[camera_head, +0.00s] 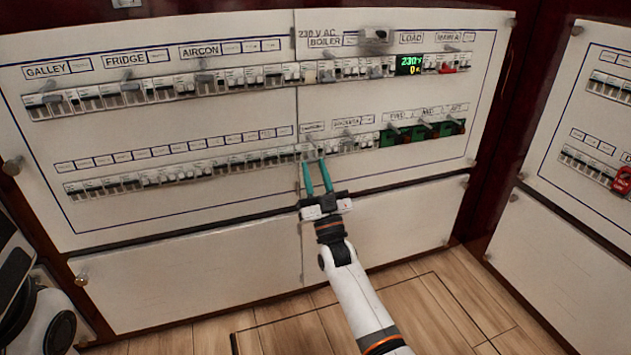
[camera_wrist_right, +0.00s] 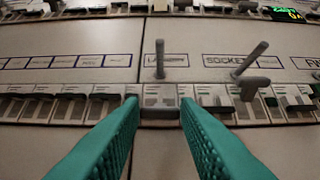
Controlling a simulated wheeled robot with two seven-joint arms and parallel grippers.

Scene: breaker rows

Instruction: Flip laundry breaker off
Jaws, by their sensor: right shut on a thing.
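The laundry breaker (camera_wrist_right: 160,97) sits in the lower row, under its laundry label (camera_wrist_right: 167,60), with a grey lever peg (camera_wrist_right: 160,58) sticking up in the right wrist view. In the head view its label (camera_head: 312,127) is small and the breaker's lever position is too small to read. My right gripper (camera_head: 315,162) has its two teal fingers reaching up to the lower row. In the right wrist view its fingertips stand on either side of the laundry breaker, shut on it. My left gripper does not show.
The socket breaker lever (camera_wrist_right: 247,86) stands close to the right of the fingers. An upper breaker row (camera_head: 160,88) and a green display (camera_head: 410,64) are above. Green breakers (camera_head: 425,133) are further right. The white panel below (camera_head: 220,265) is bare.

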